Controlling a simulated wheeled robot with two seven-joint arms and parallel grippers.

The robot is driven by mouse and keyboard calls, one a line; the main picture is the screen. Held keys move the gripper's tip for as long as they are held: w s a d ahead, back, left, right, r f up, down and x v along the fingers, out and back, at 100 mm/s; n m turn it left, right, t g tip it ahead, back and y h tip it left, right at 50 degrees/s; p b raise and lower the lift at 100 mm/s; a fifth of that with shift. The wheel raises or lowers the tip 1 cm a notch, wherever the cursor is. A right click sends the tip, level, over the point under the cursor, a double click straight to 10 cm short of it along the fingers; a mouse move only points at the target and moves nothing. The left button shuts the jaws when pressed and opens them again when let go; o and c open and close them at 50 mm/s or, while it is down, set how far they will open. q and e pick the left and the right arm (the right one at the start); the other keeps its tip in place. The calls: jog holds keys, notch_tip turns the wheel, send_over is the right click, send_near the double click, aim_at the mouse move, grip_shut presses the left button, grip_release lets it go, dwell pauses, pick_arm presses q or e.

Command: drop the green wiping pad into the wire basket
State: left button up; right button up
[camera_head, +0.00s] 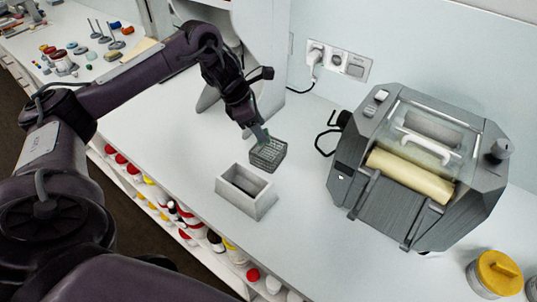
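The wire basket (268,155) is a small dark mesh basket on the white counter, near the middle of the view. My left gripper (260,130) reaches down from the upper left to just above the basket's back rim. A small grey-green piece, which looks like the green wiping pad (262,134), shows between its fingertips, over the basket. The gripper looks shut on it, and the fingers hide part of the pad. I cannot tell whether the pad touches the basket. My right gripper is not in view.
A grey open box (246,191) stands just in front of the basket. A large grey machine (418,170) with a cream roller fills the right, and a yellow-lidded jar (495,273) stands at lower right. Wall sockets (337,60) are behind. Counter left of the box is clear.

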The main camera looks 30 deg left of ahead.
pick_arm(q)
jog(key=o, duration=0.3)
jog(key=shift+o, duration=0.2)
jog(key=shift+r, duration=0.1)
jog(key=shift+a+r, duration=0.15)
jog(key=shift+r, duration=0.15)
jog(key=v, duration=0.7)
jog(key=shift+s+p, duration=0.15)
jog(key=shift+p, duration=0.25)
